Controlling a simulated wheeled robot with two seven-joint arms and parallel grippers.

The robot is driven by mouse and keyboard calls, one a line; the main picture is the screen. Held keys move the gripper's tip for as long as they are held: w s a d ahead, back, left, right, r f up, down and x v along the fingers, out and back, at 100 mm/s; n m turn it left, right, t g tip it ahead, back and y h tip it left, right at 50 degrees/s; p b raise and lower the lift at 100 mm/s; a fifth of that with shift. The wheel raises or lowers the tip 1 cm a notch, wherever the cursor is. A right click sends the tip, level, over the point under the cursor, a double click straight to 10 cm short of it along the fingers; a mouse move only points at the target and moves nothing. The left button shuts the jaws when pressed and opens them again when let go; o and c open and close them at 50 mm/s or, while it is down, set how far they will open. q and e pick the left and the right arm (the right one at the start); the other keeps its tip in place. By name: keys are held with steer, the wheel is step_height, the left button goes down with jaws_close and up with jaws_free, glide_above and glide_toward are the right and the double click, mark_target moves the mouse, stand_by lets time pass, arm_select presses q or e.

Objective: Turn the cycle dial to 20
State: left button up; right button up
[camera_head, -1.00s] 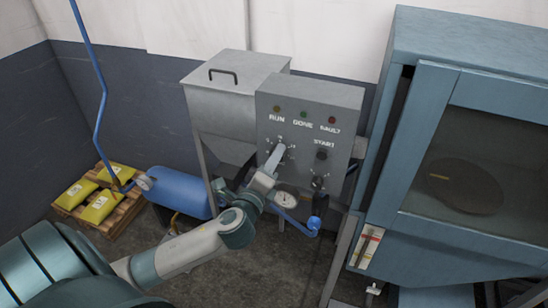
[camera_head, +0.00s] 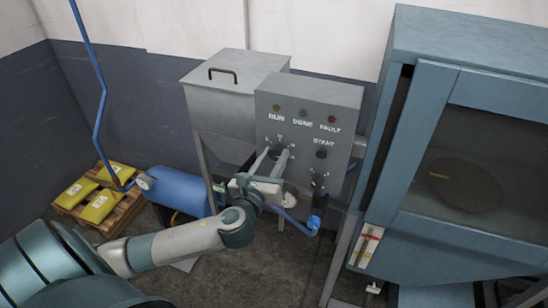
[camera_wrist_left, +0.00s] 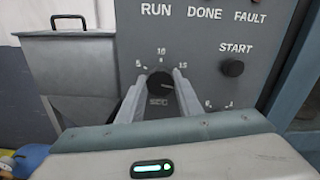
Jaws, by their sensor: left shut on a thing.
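The cycle dial (camera_wrist_left: 160,86) is a dark round knob on the grey control box, in the middle of the left wrist view. The marks 5, 10 and 15 show around it; a 20 mark cannot be made out. Which way the dial points is unclear. My left gripper (camera_wrist_left: 161,77) is shut on the dial, one finger on its left and one on its right. In the head view the gripper (camera_head: 277,152) reaches the panel from below, with its fingers side by side and partly hiding the dial (camera_head: 278,150). My right gripper is not in view.
The START button (camera_wrist_left: 232,67) is right of the dial, with a smaller selector (camera_head: 318,178) below it. A grey hopper (camera_head: 232,108) stands left of the box. A blue tank (camera_head: 180,190) and blue pipe are below. A blue cabinet (camera_head: 400,150) stands close on the right.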

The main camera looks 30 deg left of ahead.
arm_select(q)
steer(key=shift+f+m, duration=0.15)
steer(key=shift+m, duration=1.85)
steer(key=o, duration=1)
steer(key=shift+o, duration=0.2)
